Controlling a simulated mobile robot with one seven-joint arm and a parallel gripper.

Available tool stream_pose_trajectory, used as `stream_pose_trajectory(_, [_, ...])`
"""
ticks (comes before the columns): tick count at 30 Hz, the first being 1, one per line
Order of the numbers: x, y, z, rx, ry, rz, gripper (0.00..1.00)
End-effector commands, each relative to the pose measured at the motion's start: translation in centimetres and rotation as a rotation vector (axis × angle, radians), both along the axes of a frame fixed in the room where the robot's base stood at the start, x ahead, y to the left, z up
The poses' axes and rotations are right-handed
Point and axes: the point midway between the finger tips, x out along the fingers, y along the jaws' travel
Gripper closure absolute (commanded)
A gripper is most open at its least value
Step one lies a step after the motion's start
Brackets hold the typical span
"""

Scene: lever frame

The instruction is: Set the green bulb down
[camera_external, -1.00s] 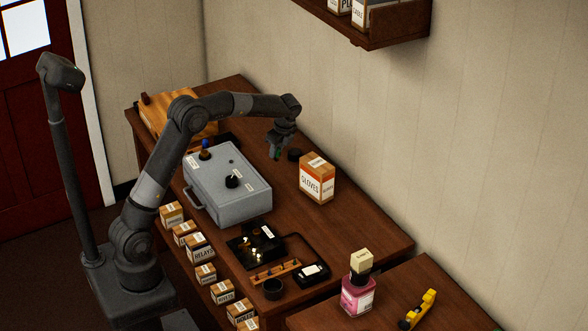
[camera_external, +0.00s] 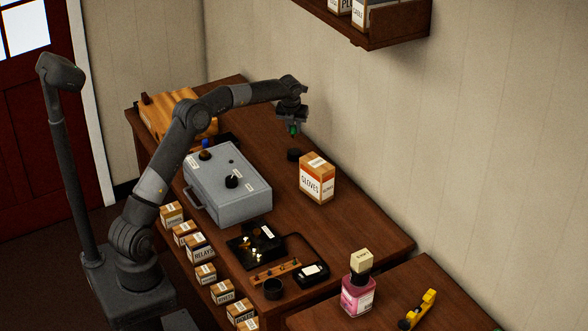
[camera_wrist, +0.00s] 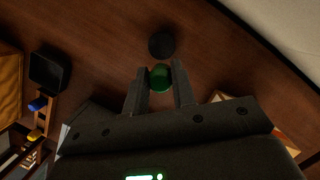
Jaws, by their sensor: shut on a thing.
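The green bulb (camera_wrist: 160,78) is held between the two fingers of my gripper (camera_wrist: 159,86). In the external view my gripper (camera_external: 292,125) is above the back part of the table, and the green bulb (camera_external: 293,131) shows small below its fingers. My gripper is shut on the bulb, and the bulb is clear of the table. A round black disc (camera_external: 295,155) lies on the table below the gripper. In the wrist view the black disc (camera_wrist: 162,44) is just beyond the bulb.
A gloves box (camera_external: 316,178) stands close to the disc on the right. A black square tray (camera_wrist: 48,70) shows in the wrist view. Bare wooden tabletop (camera_external: 345,222) lies toward the front right.

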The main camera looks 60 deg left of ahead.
Motion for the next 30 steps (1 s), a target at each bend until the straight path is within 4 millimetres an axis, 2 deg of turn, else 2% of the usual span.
stream_pose_trajectory(9, [0.8, 7.0, -4.4, -0.001, 0.001, 0.004, 1.00])
stream_pose_trajectory(15, [1.2, 10.1, -6.2, -0.001, 0.001, 0.004, 1.00])
stream_pose_trajectory(22, [1.3, 10.8, -7.3, -0.001, 0.002, 0.001, 1.00])
stream_pose_trajectory(27, [1.2, 10.8, -9.8, 0.000, 0.002, 0.002, 1.00])
stream_pose_trajectory(30, [1.2, 10.8, -10.6, -0.001, 0.002, 0.002, 1.00])
